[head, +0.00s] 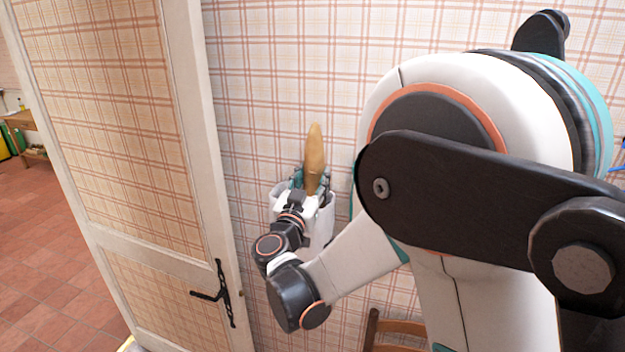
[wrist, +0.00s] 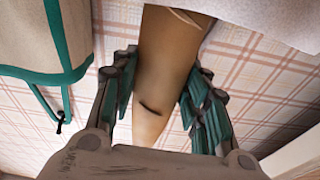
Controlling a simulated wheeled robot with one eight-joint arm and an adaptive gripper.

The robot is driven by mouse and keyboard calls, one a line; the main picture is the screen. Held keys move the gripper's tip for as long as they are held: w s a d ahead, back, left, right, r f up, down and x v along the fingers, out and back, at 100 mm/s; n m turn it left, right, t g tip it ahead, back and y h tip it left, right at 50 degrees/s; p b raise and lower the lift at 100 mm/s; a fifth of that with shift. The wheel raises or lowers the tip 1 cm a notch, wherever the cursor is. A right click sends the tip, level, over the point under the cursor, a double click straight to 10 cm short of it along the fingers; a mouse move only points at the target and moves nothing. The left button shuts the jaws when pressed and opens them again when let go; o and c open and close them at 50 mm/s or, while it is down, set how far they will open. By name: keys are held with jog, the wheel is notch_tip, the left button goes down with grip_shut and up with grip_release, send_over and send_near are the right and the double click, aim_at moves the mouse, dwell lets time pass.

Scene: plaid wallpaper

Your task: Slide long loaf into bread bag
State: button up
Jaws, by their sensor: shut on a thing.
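The long loaf (head: 315,150) is golden brown and stands nearly upright by the wall, its tapered tip up. My gripper (head: 311,184) is shut on it near its lower part. In the wrist view my gripper's teal-padded fingers (wrist: 160,82) lie on both sides of the loaf (wrist: 158,60). A whitish cloth bag (head: 327,217), seemingly the bread bag, hangs behind and around my gripper, partly hidden by it. A pale surface (wrist: 265,22) at the wrist view's upper right may be this bag. Whether the loaf's low end is inside it, I cannot tell.
A beige bag with green trim (wrist: 45,40) hangs at the wrist view's upper left. A door (head: 110,130) with a black handle (head: 222,293) stands left of my gripper. A wooden chair (head: 395,335) is low at the front. Plaid wall (head: 270,60) lies close behind.

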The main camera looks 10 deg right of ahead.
jog(key=o, duration=1.5)
jog(key=v, duration=1.2)
